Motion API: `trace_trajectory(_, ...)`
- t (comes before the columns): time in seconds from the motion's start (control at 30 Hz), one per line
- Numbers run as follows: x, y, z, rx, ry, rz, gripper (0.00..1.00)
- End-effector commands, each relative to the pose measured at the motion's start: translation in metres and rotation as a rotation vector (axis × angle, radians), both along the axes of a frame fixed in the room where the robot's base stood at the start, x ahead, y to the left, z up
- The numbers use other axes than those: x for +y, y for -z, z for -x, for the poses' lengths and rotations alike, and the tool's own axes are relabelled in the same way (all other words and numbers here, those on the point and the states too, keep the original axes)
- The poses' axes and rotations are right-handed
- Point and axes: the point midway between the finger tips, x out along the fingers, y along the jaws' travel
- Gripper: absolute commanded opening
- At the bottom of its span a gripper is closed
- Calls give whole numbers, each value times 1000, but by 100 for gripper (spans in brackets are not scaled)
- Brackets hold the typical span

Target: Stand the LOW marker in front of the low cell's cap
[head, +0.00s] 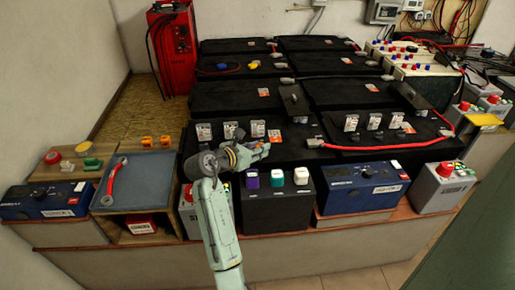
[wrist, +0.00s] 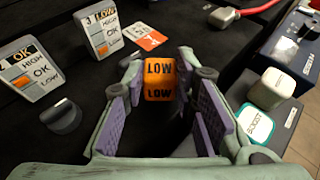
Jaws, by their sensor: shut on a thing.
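The LOW marker (wrist: 160,80) is a small orange block with black LOW lettering, held between the tips of my gripper (wrist: 160,90). In the head view my gripper (head: 262,149) is over the front edge of the near black battery, beside its upright cards. In the wrist view a card with LOW at its top (wrist: 100,32) stands to the upper left of the marker. Another card, with OK at its top (wrist: 32,68), stands further left with a dark cap (wrist: 64,116) in front of it.
A black box (head: 280,208) with purple, teal and white blocks stands below my gripper. A grey cap (wrist: 220,17) lies beyond the marker, near a red cable (head: 385,143). Two orange blocks (head: 156,141) sit at the left beside a blue-grey tray (head: 150,180).

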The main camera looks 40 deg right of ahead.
Motion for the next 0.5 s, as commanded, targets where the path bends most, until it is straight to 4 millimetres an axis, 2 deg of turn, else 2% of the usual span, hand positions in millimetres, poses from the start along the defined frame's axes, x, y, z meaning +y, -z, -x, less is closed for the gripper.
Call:
trace_trajectory(0.07,0,6,0,1,0,0,7)
trace_trajectory(0.43,0,11,0,0,0,0,7)
trace_trajectory(0.47,0,11,0,-1,-1,1,28)
trace_trajectory(0.5,0,11,0,-1,-1,1,30)
